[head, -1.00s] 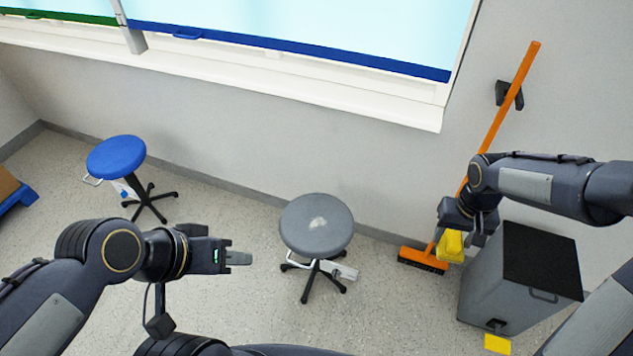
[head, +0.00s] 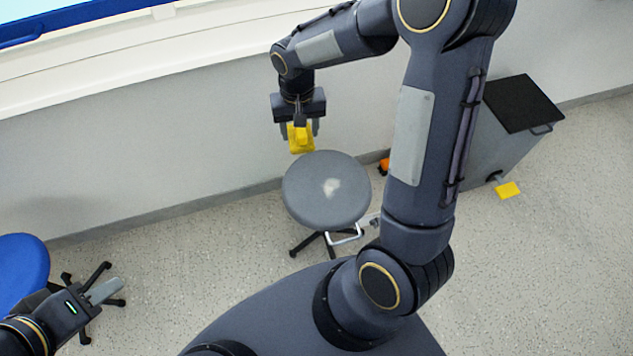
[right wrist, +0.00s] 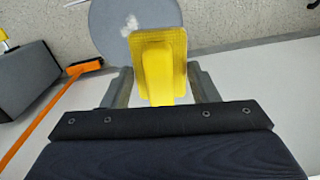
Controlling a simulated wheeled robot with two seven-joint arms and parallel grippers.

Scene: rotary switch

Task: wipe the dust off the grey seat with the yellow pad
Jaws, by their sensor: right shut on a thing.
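The grey seat (head: 312,192) is a round stool top in the middle of the head view, with a pale dust patch (head: 331,187) near its centre. The seat also shows at the top of the right wrist view (right wrist: 105,22). My right gripper (head: 300,130) is shut on the yellow pad (head: 301,140), above the back edge of the seat in the picture. In the right wrist view the yellow pad (right wrist: 160,60) sits between the fingers. Whether the pad touches the seat is hard to tell; it appears apart. My left gripper (head: 104,291) is empty at lower left; its fingers look closed together.
A blue stool (head: 22,265) stands at the far left, near my left gripper. A grey bin with a black top (head: 520,103) stands at right, with a yellow pedal (head: 508,190). An orange broom (right wrist: 45,120) leans at the wall. Floor at right is clear.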

